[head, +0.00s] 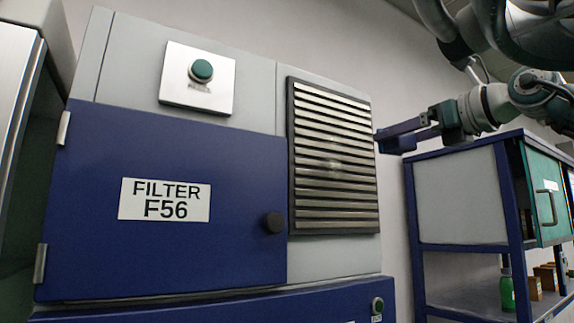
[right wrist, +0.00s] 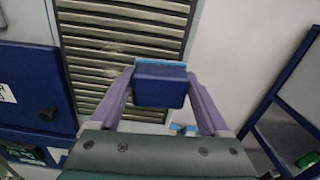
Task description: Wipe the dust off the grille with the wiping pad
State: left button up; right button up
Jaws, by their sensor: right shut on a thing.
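The grille (head: 333,158) is a dark-framed panel of metal slats on the grey cabinet. A pale dust patch (head: 333,167) shows around its middle; it also shows in the right wrist view (right wrist: 117,47). My right gripper (head: 386,140) is just right of the grille's right edge. In the right wrist view its two purple fingers are shut on the wiping pad (right wrist: 161,88), a dark blue block with a lighter blue far edge. The pad overlaps the grille's right side there; I cannot tell whether it touches. My left gripper is not in view.
The cabinet has a blue door (head: 165,235) labelled FILTER F56, a black knob (head: 273,222) and a green button (head: 201,70). A blue-framed shelf unit (head: 455,200) with a green bottle (head: 507,290) stands at the right. Bare wall lies between them.

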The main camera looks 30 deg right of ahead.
aim_at(407, 135)
jog(key=shift+s+d+f+b, duration=0.1)
jog(key=shift+s+f+b, duration=0.05)
jog(key=shift+s+b, duration=1.15)
jog(key=shift+s, duration=0.2)
jog(key=shift+r, duration=0.2)
